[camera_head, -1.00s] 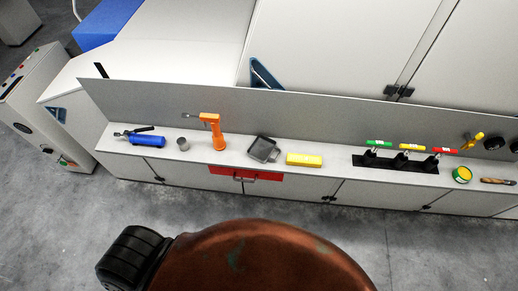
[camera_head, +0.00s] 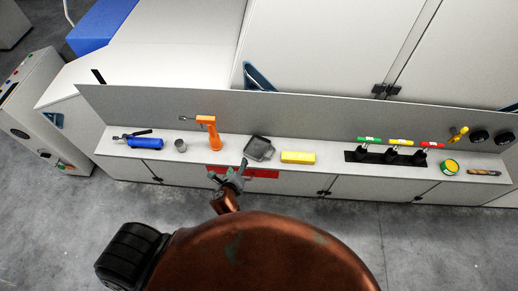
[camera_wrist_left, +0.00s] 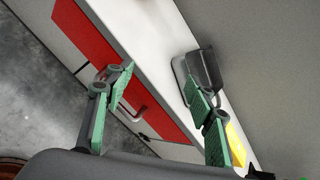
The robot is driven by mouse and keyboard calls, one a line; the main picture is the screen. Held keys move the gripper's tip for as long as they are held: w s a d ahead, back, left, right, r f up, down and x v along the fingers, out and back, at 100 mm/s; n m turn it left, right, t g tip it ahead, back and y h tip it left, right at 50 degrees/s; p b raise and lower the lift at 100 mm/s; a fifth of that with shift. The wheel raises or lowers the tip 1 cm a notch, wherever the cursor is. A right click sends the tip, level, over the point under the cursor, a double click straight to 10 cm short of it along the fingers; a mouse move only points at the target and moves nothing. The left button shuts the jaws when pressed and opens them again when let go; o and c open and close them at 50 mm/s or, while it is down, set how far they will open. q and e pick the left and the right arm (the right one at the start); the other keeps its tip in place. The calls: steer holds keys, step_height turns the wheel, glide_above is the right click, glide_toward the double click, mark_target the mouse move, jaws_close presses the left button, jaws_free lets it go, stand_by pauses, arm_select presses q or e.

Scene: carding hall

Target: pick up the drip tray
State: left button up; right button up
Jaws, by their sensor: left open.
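The drip tray (camera_head: 259,148) is a small dark grey square tray with a raised rim. It lies on the narrow light shelf between the orange drill-like tool and the yellow block. My left gripper (camera_head: 229,175) is open and empty, in front of the shelf edge, just left of and nearer than the tray. In the left wrist view the tray (camera_wrist_left: 198,72) is beyond the right finger, which partly covers it. The left gripper's fingers (camera_wrist_left: 160,105) are spread wide, with the red drawer front showing between them. My right gripper is in neither view.
On the shelf (camera_head: 225,156) stand a blue torch (camera_head: 140,140), a metal cup (camera_head: 180,145), the orange tool (camera_head: 210,135) and the yellow block (camera_head: 298,157). A rack of coloured-handled tools (camera_head: 395,155) is further right. A grey panel (camera_head: 300,112) rises behind. A red drawer (camera_head: 262,173) with a handle is below.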

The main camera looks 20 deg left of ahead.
mark_target(269, 155)
arm_select(q)
steer(key=w+d+r+m+t+h, duration=0.1)
steer(key=w+d+m+t+h, duration=0.25)
steer(key=d+m, duration=0.8)
steer(key=w+f, duration=0.1)
steer(key=w, duration=0.1)
steer(key=w+a+m, duration=0.1)
steer(key=w, duration=0.2)
steer(key=w+f+m, duration=0.1)
steer(key=w, duration=0.2)
steer(key=shift+a+f+g+y, duration=0.15)
steer(key=shift+f+g+y, duration=0.1)
steer(key=shift+f, duration=0.1)
steer(key=shift+c, duration=0.4)
jaws_close()
